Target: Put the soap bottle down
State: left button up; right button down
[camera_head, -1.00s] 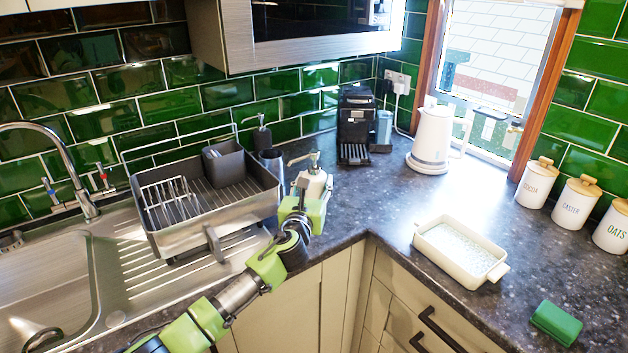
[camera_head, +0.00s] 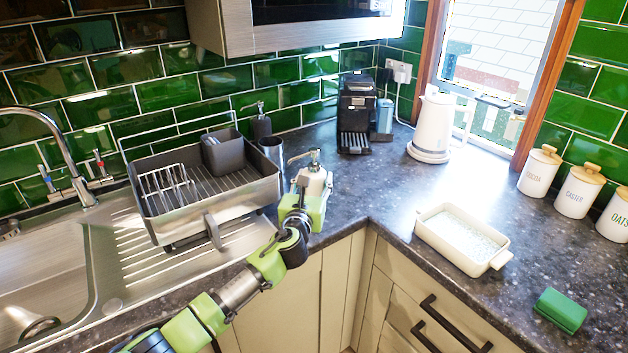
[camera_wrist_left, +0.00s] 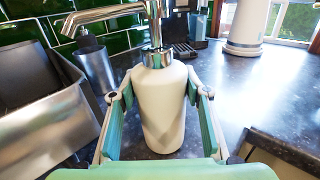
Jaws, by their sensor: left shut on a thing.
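The soap bottle (camera_head: 314,178) is cream-white with a silver pump. It stands upright near the front edge of the dark counter (camera_head: 345,205), just right of the dish rack. In the left wrist view the bottle (camera_wrist_left: 160,105) fills the middle, between the two green finger pads. My left gripper (camera_head: 306,197) is shut on the bottle from the front. Whether the bottle's base touches the counter is hard to tell. My right gripper is not in view.
A grey dish rack (camera_head: 226,212) stands on the sink drainer to the left. A metal cup (camera_head: 271,152) and a dark dispenser (camera_head: 261,124) are behind the bottle. A white dish (camera_head: 430,239) sits to the right. Counter between bottle and kettle (camera_head: 432,128) is clear.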

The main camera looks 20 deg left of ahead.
pick_arm(q)
jog(key=shift+f, duration=0.1)
jog(key=o, duration=1.7)
jog(key=shift+f, duration=0.2)
jog(key=s, duration=0.8)
jog(key=s+d, duration=0.1)
jog(key=s, duration=0.3)
jog(key=shift+d+r, duration=0.1)
jog(key=shift+r, duration=0.1)
grip_shut()
